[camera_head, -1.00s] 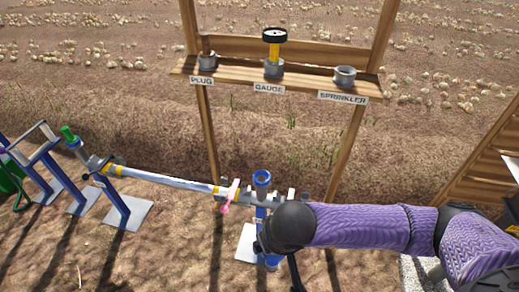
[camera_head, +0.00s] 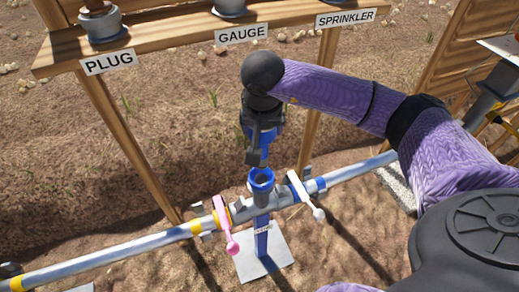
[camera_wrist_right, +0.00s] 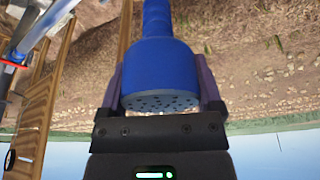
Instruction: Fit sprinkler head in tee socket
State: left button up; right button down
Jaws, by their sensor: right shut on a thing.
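The blue sprinkler head (camera_wrist_right: 160,70) is between the two fingers of my right gripper (camera_wrist_right: 160,88) in the right wrist view. Its perforated face is toward the wrist and its narrow stem points away. In the head view my right gripper (camera_head: 263,132) points down, partly hiding the sprinkler head (camera_head: 255,157). The stem hangs just above the tee socket (camera_head: 261,178), a blue-rimmed upright opening in the pipe line, with a small gap that looks open. Whether the stem is centred over it I cannot tell. My left gripper is not in view.
A pink-handled valve (camera_head: 225,225) and a white-handled valve (camera_head: 304,192) flank the tee on the pipe. A wooden shelf (camera_head: 180,37) with PLUG, GAUGE and SPRINKLER labels stands behind. A blue post (camera_head: 262,240) supports the tee.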

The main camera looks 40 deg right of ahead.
notch_tip(320, 180, down, 8)
jog(key=b, duration=0.2)
jog(key=shift+r+b, duration=0.25)
jog(key=shift+b, duration=0.1)
jog(key=shift+r, duration=0.2)
jog(key=shift+f, duration=0.4)
grip_release()
jog(key=shift+r, duration=0.1)
